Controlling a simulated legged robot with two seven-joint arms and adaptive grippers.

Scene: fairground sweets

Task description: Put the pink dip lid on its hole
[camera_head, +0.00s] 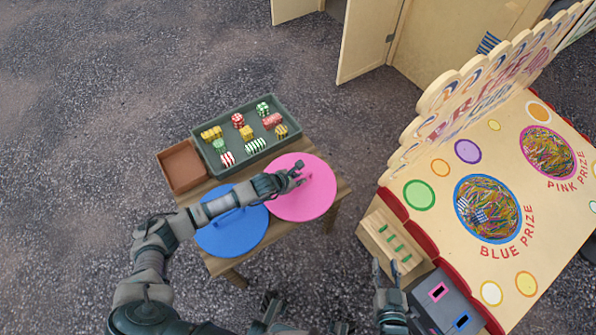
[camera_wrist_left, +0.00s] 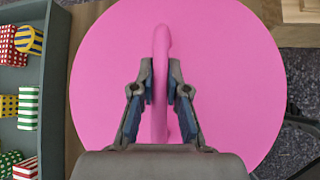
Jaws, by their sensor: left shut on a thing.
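The round pink dip lid (camera_head: 312,203) lies over the right part of the small wooden table. It fills most of the left wrist view (camera_wrist_left: 235,95). My left gripper (camera_head: 296,174) is above the lid, its fingers closed on both sides of the upright pink handle (camera_wrist_left: 161,50). The pink-rimmed hole (camera_head: 548,152) is in the sloping cream board at the right, marked PINK PRIZE, with colourful strands inside. My right gripper (camera_head: 385,267) is at the lower middle, fingers apart and empty, far from the lid.
A blue lid (camera_head: 232,240) lies beside the pink one, partly under my left arm. A green-grey tray (camera_head: 231,123) of striped sweets and an empty brown tray (camera_head: 182,166) are behind. The blue-rimmed hole (camera_head: 461,220), a wooden box (camera_head: 378,237) and a grey box (camera_head: 428,292) are at right.

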